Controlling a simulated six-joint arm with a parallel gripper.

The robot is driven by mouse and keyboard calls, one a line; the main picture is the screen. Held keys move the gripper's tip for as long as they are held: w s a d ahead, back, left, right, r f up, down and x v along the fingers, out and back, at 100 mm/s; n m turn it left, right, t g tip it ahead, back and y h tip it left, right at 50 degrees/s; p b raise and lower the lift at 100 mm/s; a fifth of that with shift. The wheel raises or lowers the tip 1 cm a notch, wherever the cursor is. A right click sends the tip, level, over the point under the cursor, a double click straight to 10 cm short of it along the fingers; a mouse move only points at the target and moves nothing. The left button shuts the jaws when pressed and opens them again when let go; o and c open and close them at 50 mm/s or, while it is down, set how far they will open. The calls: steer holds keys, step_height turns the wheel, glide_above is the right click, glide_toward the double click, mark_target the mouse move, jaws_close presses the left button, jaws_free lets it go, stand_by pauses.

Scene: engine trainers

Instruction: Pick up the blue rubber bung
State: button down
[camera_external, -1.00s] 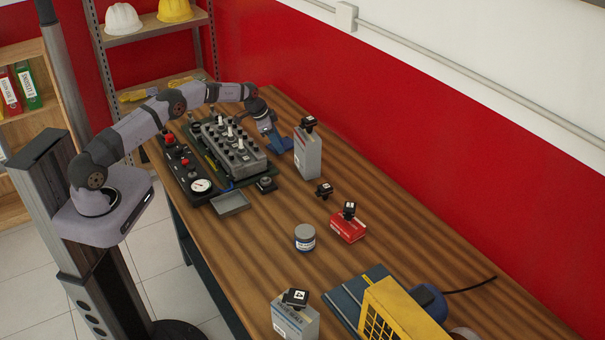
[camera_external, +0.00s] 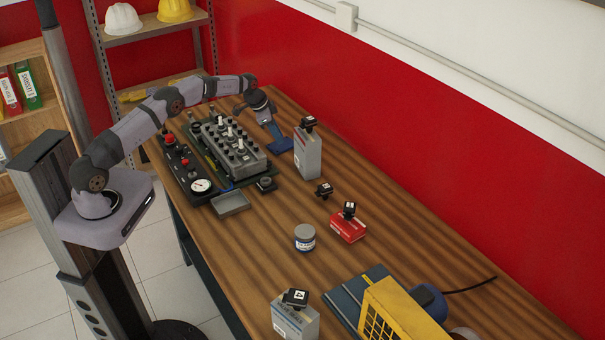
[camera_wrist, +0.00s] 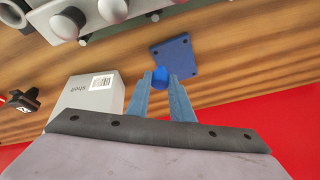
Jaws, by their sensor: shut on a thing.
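The blue rubber bung (camera_wrist: 160,77) shows in the wrist view as a small round blue shape between my fingertips. My gripper (camera_wrist: 160,80) is shut on it, with one finger on each side. A flat blue plate (camera_wrist: 180,57) lies on the table beyond the bung. In the external view my gripper (camera_external: 273,127) is near the far end of the table, just above the blue plate (camera_external: 281,145). The bung cannot be told apart there. The gap between bung and plate is hard to judge.
A pale box (camera_external: 308,155) with a black block on top stands close to my gripper; it also shows in the wrist view (camera_wrist: 88,97). The engine trainer (camera_external: 230,147) is on the left. A small tray (camera_external: 231,204) and a round tin (camera_external: 305,237) stand nearer the front.

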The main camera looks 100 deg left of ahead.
step_height(320, 180, up, 25)
steer(key=p, duration=1.3)
steer(key=shift+f, duration=0.15)
step_height(320, 180, down, 18)
steer(key=n+b, duration=0.4)
steer(key=b, duration=0.9)
steer(key=shift+s+n+b, duration=0.1)
steer(key=shift+n+b, duration=0.3)
steer(key=p, duration=0.3)
glide_toward(282, 145)
steer(key=shift+w+d+f, duration=0.3)
steer(key=shift+w+f, duration=0.1)
steer(key=shift+f, duration=0.3)
steer(key=shift+w+d+f, duration=0.25)
steer(key=shift+w+f, duration=0.15)
steer(key=shift+f, duration=0.3)
steer(key=shift+w+d+f, duration=0.3)
steer(key=shift+w+f, duration=0.05)
steer(key=shift+f, duration=0.3)
steer(key=shift+f, duration=0.2)
steer(key=c, duration=1.6)
jaws_free()
steer(key=shift+o, duration=0.2)
